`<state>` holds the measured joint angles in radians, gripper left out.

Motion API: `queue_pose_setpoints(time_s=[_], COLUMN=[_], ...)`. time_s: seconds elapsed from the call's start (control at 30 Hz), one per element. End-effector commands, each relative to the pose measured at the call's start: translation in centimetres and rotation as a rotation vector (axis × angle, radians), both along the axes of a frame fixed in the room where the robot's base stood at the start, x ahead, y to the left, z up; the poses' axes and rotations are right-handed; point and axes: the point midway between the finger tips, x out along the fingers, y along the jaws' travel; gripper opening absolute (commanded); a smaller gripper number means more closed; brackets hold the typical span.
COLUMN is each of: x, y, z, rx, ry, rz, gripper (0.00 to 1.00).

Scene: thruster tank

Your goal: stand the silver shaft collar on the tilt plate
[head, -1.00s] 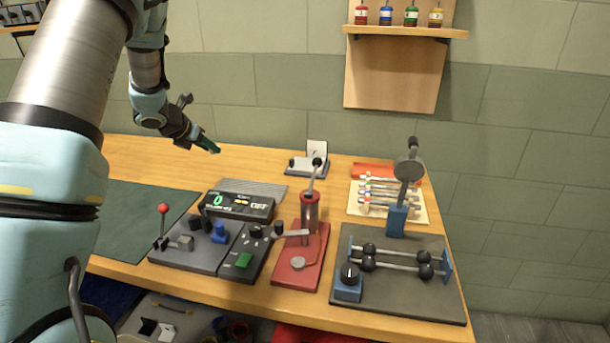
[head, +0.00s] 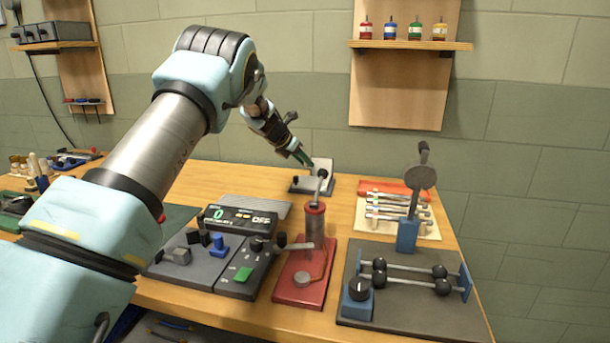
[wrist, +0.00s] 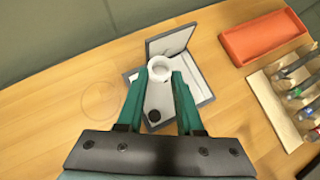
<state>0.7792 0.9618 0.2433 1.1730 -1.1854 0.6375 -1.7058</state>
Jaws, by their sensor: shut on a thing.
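My gripper (wrist: 160,82) is shut on the silver shaft collar (wrist: 159,64), a pale ring held between the two green fingertips in the wrist view. In the head view my gripper (head: 304,159) is at the back of the bench, close to the tilt plate (head: 322,165). In the wrist view the tilt plate (wrist: 174,41) is a pale, dark-edged panel raised at an angle over a grey base with a black knob (wrist: 154,116). The collar overlaps the plate's lower part in that view; I cannot tell whether they touch.
An orange tray (wrist: 262,38) and a rack of several rods (head: 398,212) lie right of the tilt plate. A red pump-like stand (head: 314,235) with an upright lever is in front of it. A control panel (head: 237,220) stands left. Bare wood lies left of the plate.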

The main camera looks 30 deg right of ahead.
Motion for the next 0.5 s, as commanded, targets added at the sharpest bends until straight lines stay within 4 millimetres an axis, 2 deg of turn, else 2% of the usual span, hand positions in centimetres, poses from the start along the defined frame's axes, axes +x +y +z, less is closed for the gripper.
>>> queue_pose_setpoints(time_s=[0.3,0.5], x=[0.0,0.0], y=[0.0,0.0], z=[-3.8,-4.6], rx=[0.0,-0.001], ry=[0.002,0.0], rz=[0.001,0.001], gripper=[0.0,0.0])
